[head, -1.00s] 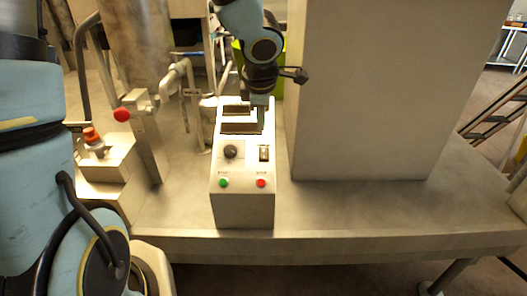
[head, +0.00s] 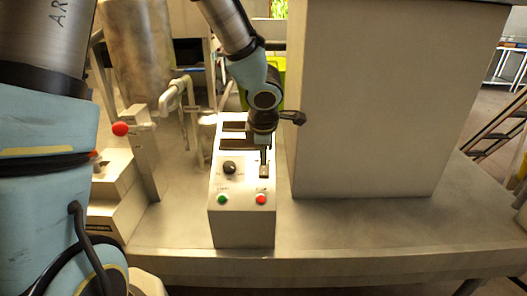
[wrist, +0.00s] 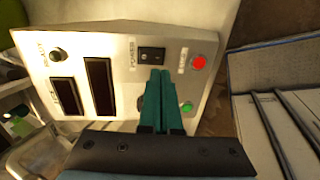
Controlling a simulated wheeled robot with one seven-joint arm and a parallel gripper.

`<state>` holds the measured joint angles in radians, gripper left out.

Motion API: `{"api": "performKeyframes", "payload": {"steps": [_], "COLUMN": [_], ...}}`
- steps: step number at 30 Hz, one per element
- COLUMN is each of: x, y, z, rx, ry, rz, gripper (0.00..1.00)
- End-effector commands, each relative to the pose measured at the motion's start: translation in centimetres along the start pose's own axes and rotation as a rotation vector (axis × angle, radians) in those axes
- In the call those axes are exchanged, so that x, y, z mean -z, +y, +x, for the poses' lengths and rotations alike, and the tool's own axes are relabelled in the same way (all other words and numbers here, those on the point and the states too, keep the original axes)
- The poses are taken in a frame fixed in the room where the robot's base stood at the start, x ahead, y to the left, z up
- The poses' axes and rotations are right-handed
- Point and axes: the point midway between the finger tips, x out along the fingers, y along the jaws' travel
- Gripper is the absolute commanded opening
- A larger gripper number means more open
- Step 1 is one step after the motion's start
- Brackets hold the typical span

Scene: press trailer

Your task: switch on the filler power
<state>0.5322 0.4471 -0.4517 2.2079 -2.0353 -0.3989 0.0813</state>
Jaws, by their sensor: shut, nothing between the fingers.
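The filler's control box (head: 242,228) is a pale sloped panel on the metal deck. In the wrist view, the rocker (wrist: 151,55) sits beside the word POWER. My gripper (head: 265,160) is shut and empty, its green fingers pointing down at the panel. In the wrist view its fingertips (wrist: 159,72) are just beside the rocker's near edge. I cannot tell whether they touch it. The rocker's on or off position is unclear.
A dark knob (head: 229,168) and a green button (head: 222,200) are on the same panel, with dark display windows (head: 238,142) above. A large plain cabinet (head: 365,110) stands close on the right. A red-knobbed lever (head: 120,129) stands left.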

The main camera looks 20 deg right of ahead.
Motion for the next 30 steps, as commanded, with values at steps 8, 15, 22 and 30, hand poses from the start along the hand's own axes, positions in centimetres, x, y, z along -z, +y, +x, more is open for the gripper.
{"api": "performKeyframes", "payload": {"steps": [8, 15, 22, 30], "x": [-0.1, 0.0, 0.0, 0.0], "y": [-0.1, 0.0, 0.0, -0.2], "z": [4.7, 5.8, 5.8, 6.6], "rx": [0.0, 0.0, -0.001, -0.031], "ry": [0.001, 0.0, 0.0, 0.0], "rz": [0.002, 0.001, 0.001, 0.002], "gripper": [0.0, 0.0, 0.0, 0.0]}}
